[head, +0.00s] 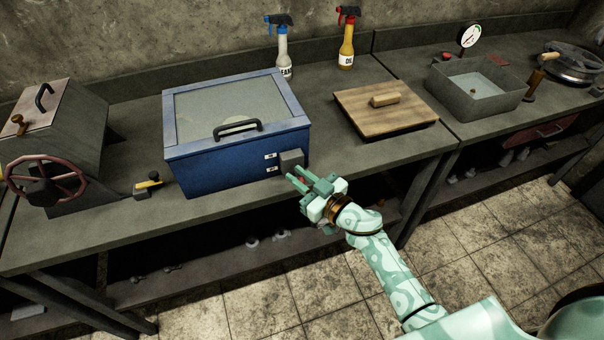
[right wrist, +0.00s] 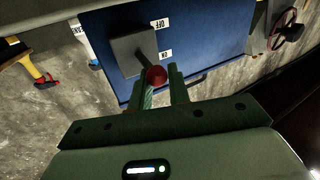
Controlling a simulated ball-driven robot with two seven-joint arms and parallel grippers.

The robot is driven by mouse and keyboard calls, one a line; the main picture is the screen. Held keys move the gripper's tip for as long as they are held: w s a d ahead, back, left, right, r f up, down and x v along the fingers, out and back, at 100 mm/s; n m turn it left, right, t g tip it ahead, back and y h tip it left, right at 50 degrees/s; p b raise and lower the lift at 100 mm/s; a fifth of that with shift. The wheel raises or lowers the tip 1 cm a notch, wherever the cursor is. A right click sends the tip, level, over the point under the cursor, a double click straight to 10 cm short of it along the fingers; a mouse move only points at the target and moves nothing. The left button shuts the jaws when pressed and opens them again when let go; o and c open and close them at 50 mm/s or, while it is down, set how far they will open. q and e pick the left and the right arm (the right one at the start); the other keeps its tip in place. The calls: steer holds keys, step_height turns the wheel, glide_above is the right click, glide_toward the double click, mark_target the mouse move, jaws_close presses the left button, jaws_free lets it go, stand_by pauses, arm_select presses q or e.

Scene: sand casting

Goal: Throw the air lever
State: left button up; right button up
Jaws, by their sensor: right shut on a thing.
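The air lever is a short stalk with a red knob (right wrist: 156,76), coming out of a grey box (right wrist: 133,50) on the front of the blue cabinet (head: 220,168). The grey box also shows in the head view (head: 291,160), beside two small white labels. In the right wrist view these are an OFF label (right wrist: 160,23) and an ON label (right wrist: 166,54). My right gripper (head: 298,178) is just in front of the box, shut on the red knob, which shows between its fingers in the right wrist view (right wrist: 160,84). I cannot tell the lever's exact tilt. My left gripper is out of view.
The cabinet has a window lid with a black handle (head: 238,129). A red-wheeled machine (head: 62,150) and a small yellow-handled tool (head: 147,186) stand left. A wooden board (head: 410,115), spray bottles (head: 346,45) and a metal tub (head: 440,95) stand right.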

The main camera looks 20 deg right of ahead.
steer(key=shift+d+f, duration=0.1)
steer(key=shift+f, duration=0.5)
jaws_close()
steer(key=o, duration=0.8)
jaws_free()
steer(key=shift+o, duration=0.2)
steer(key=p+v, duration=0.1)
steer(key=v, duration=0.5)
steer(key=shift+r+p, duration=0.1)
steer(key=shift+p, duration=0.3)
